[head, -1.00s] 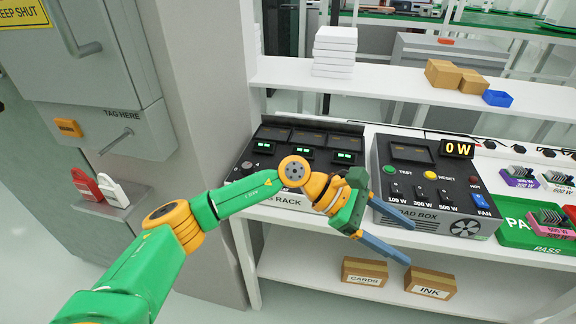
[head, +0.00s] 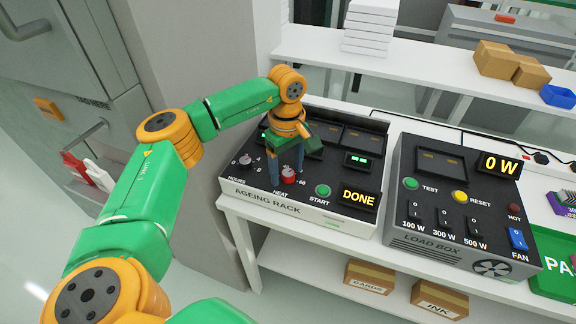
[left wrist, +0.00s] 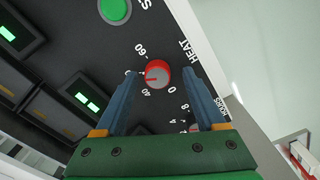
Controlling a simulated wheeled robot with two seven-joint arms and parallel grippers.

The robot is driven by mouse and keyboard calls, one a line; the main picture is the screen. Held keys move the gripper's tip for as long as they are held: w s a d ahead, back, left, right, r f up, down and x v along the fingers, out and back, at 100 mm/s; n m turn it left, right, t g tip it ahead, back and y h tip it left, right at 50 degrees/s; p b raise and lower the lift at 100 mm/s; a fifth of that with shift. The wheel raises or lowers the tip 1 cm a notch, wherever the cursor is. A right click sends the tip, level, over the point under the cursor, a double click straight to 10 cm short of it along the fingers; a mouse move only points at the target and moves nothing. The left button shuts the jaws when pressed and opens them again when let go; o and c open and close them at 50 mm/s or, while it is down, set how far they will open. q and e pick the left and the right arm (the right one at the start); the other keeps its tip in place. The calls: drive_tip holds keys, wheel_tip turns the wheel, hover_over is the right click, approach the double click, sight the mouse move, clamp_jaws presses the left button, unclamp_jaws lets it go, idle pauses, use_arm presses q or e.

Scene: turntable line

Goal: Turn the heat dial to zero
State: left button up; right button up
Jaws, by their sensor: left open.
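The red heat dial (head: 289,175) sits on the sloped front panel of the ageing rack (head: 270,200), below the left gripper. In the left wrist view the dial (left wrist: 157,75) lies just beyond and between the fingertips, with marks 0, 40 and 60 around it. Its pointer line looks to be towards the 40 side. My left gripper (head: 287,178) points down over the dial, with its blue fingers apart on either side. It also shows in the left wrist view (left wrist: 162,78), open and empty. My right gripper is out of view.
The grey hours dial (head: 246,159) is left of the heat dial and the green start button (head: 323,190) is right of it. A DONE display (head: 358,198) is lit. The load box (head: 440,215) stands to the right, showing 0 W.

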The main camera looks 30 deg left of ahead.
use_arm(q)
drive_tip(key=shift+w+f, duration=0.15)
drive_tip(key=shift+w, duration=0.05)
drive_tip(key=shift+s+d, duration=0.1)
drive_tip(key=shift+s, duration=0.05)
drive_tip(key=c, duration=0.7)
clamp_jaws()
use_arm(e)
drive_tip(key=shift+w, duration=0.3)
use_arm(q)
drive_tip(key=shift+n, duration=0.5)
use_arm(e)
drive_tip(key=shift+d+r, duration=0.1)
use_arm(q)
drive_tip(key=n+p, duration=0.1)
drive_tip(key=n, duration=0.3)
drive_tip(key=shift+n, duration=0.3)
drive_tip(key=n+p, duration=0.1)
drive_tip(key=n, duration=0.5)
drive_tip(key=shift+p, duration=0.3)
drive_tip(key=n+p, duration=0.1)
drive_tip(key=n, duration=0.5)
drive_tip(key=shift+n, duration=0.4)
drive_tip(key=n+p, duration=0.1)
drive_tip(key=n, duration=0.4)
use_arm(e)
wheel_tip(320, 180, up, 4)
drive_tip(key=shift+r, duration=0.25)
use_arm(q)
drive_tip(key=shift+n, duration=0.4)
